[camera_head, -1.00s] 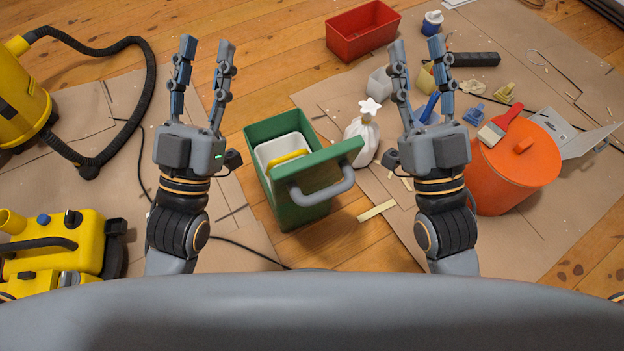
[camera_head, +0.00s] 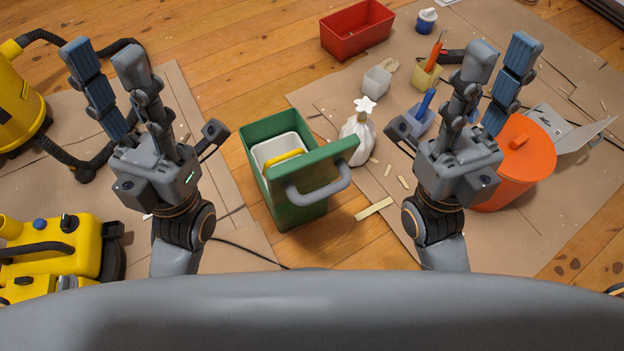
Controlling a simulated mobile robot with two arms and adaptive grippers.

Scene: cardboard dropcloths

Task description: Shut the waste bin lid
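A green bin (camera_head: 257,131) stands on the floor in the middle of the head view, with its top open. A white inner bucket (camera_head: 267,151) with something yellow in it shows inside. A green panel (camera_head: 322,160) with a grey handle (camera_head: 330,184), seemingly its lid, stands raised at the near right side. My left gripper (camera_head: 103,52) is left of the bin, its fingers apart and empty. My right gripper (camera_head: 502,52) is right of the bin, its fingers also apart and empty. Neither touches the bin. The right one hides part of an orange bin with a lid (camera_head: 530,145).
A red box (camera_head: 352,36) and small tubs lie further back. A yellow vacuum (camera_head: 18,110) and a yellow machine (camera_head: 60,250) are at left. Bare floor shows in front of the green bin.

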